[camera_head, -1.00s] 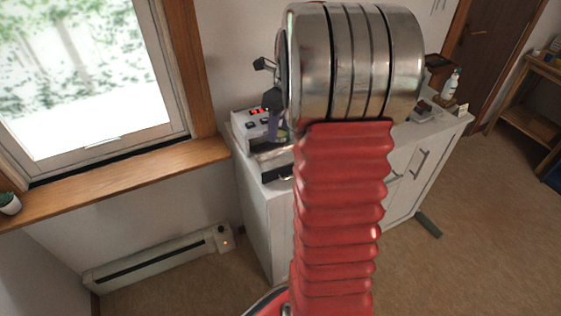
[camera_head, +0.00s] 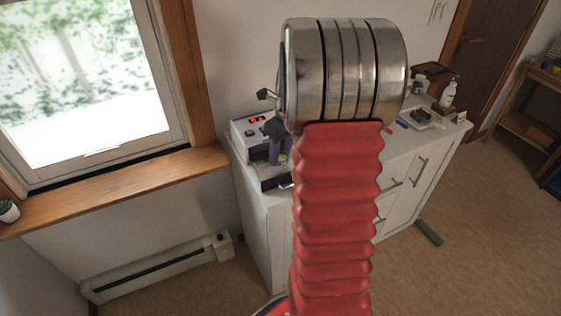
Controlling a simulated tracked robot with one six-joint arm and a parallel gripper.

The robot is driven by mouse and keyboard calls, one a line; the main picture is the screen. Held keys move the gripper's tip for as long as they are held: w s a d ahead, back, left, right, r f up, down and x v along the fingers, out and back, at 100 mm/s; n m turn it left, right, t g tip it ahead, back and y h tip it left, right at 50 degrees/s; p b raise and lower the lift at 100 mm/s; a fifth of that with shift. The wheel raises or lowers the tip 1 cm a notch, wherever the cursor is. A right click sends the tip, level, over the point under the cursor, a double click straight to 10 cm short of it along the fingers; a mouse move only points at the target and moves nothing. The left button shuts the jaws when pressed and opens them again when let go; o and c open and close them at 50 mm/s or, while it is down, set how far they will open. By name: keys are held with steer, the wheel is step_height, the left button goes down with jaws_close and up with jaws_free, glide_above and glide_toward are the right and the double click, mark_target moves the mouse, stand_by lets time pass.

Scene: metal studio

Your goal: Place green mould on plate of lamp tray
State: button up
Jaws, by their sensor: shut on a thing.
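My gripper (camera_head: 275,156), with dark purple fingers, is partly hidden behind my red arm sleeve and metal joint. It is shut on the green mould (camera_head: 284,158), of which only a small yellow-green part shows at the fingertips. The lamp (camera_head: 248,132) is a white box with a red lit display, standing on the left end of the white cabinet. Its dark tray (camera_head: 270,182) juts out at the front, low down. The gripper and mould are in front of the lamp's opening, over the tray. Whether the mould touches the plate cannot be told.
The white cabinet top (camera_head: 400,146) runs back to the right, with a small tray (camera_head: 424,119), a white bottle (camera_head: 449,92) and a wooden box (camera_head: 431,74) on it. A window sill (camera_head: 120,186) is at the left. My arm hides the cabinet's middle.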

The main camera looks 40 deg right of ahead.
mark_target(281, 159)
steer(key=shift+f, duration=1.85)
steer(key=shift+f, duration=0.1)
steer(key=o, duration=1)
steer(key=r, duration=0.4)
steer(key=s+r, duration=0.1)
steer(key=r, duration=0.7)
steer(key=shift+s, duration=0.4)
